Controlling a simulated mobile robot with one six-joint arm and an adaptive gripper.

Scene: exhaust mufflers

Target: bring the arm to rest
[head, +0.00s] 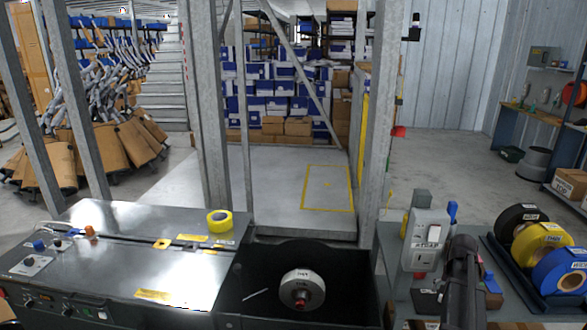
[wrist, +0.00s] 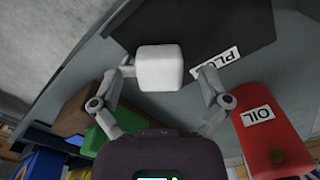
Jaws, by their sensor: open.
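My gripper (wrist: 168,76) shows in the wrist view with its two grey fingers spread wide. A white rounded block (wrist: 160,66) appears between the fingertips, over a dark panel (wrist: 215,35) with a partly hidden label starting "PLU". The right fingertip is apart from the block; the left one is close to its edge, and I cannot tell whether they touch. In the head view a dark link of my arm stands upright at the lower right, in front of a grey bench (head: 390,240). I cannot make out the fingers there.
A red container labelled "OIL" (wrist: 265,125) is close to the right finger; a green item (wrist: 100,135) is near the left. On the bench are a grey switch box (head: 427,240) and black, yellow and blue rolls (head: 540,250). A steel machine (head: 130,255) stands left.

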